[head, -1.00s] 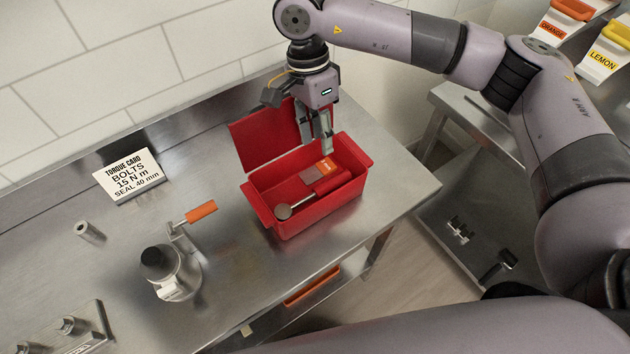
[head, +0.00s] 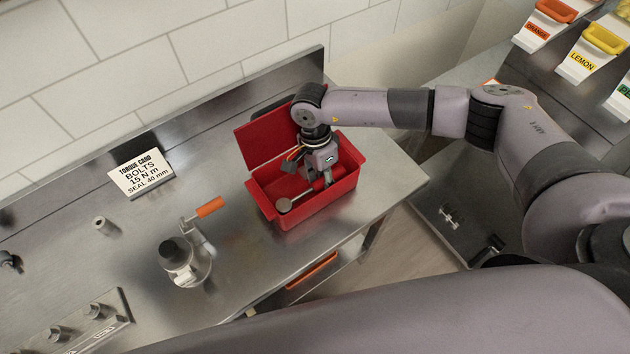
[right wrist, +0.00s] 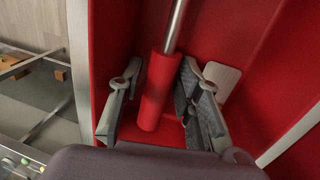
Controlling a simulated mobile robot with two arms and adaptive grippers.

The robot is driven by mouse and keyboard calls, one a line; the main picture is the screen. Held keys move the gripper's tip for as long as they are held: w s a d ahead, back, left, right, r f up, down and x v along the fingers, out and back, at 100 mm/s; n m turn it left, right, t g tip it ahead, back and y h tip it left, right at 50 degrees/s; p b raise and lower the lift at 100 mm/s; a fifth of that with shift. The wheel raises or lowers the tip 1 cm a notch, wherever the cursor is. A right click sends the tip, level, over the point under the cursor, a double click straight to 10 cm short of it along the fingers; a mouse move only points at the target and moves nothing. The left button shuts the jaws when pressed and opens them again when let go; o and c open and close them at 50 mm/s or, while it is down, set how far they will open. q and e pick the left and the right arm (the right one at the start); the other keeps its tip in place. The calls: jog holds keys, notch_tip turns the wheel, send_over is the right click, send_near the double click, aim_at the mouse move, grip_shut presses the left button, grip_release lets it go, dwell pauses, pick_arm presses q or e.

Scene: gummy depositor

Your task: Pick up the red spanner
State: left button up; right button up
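The red spanner lies in an open red toolbox (head: 322,209) on the steel bench. In the head view its round grey head (head: 284,205) and part of its shaft show, while my right gripper hides much of the handle. In the right wrist view its red handle (right wrist: 157,88) and metal shaft are clear. My right gripper (head: 324,182) is down inside the toolbox. Its fingers (right wrist: 158,105) are open on either side of the handle, with a visible gap on the left; contact on the right cannot be told. My left gripper is not in view.
The toolbox lid (head: 266,143) stands open at the back. A torque card (head: 141,174), a crank device (head: 185,262) with an orange handle, a small metal cylinder (head: 103,225) and a bolt plate (head: 88,325) are to the left. A pale tag (right wrist: 222,80) lies beside the spanner.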

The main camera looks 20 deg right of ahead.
jog(key=shift+s+f, duration=0.1)
jog(key=shift+f, duration=0.3)
grip_shut()
jog(key=shift+r, duration=0.1)
